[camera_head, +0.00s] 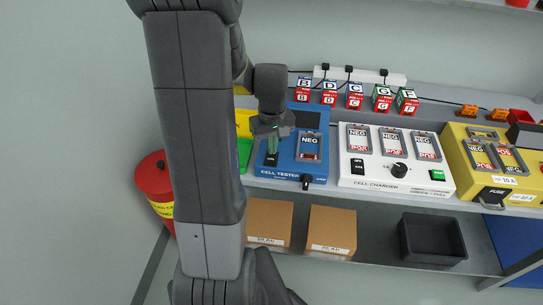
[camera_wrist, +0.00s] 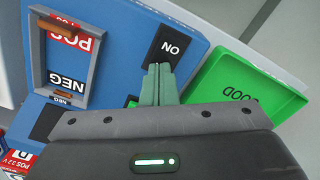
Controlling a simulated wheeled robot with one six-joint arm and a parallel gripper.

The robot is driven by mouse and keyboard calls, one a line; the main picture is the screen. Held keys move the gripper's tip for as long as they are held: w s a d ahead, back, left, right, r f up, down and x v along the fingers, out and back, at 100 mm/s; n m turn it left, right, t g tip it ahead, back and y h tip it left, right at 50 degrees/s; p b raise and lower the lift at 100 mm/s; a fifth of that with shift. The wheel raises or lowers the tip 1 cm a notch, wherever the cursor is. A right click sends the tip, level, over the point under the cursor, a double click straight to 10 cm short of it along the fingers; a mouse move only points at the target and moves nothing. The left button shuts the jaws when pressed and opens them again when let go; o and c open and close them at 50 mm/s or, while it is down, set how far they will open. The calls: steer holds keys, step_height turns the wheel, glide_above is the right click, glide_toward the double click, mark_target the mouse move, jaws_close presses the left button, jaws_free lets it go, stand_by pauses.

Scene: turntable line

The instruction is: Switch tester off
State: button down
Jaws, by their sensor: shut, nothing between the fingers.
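The blue cell tester (camera_head: 288,167) stands on the shelf, left of the white charger. In the wrist view the tester (camera_wrist: 120,40) fills the upper left. Its black rocker switch (camera_wrist: 172,44) has an ON label at its far end; the near end is hidden behind my fingers. My gripper (camera_wrist: 160,68) is shut and empty, its green fingertips over the switch. I cannot tell whether they touch it. In the head view my gripper (camera_head: 271,150) points down at the switch (camera_head: 271,160). The tester's framed bay (camera_wrist: 66,60) shows POS and NEG labels and looks empty.
A green GOOD tray (camera_wrist: 240,85) lies close beside the tester. The white cell charger (camera_head: 375,178) and the yellow fuse unit (camera_head: 470,185) stand to the right. Several labelled cells (camera_head: 355,96) stand behind. Cardboard boxes (camera_head: 332,230) and a dark bin (camera_head: 432,240) are below.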

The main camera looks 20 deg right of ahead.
step_height(320, 180, up, 7)
steer(key=p, duration=0.5)
steer(key=shift+f, duration=0.15)
stand_by(0.4)
step_height(320, 180, down, 7)
steer(key=b, duration=0.5)
steer(key=shift+r, duration=0.2)
steer(key=shift+r, duration=0.1)
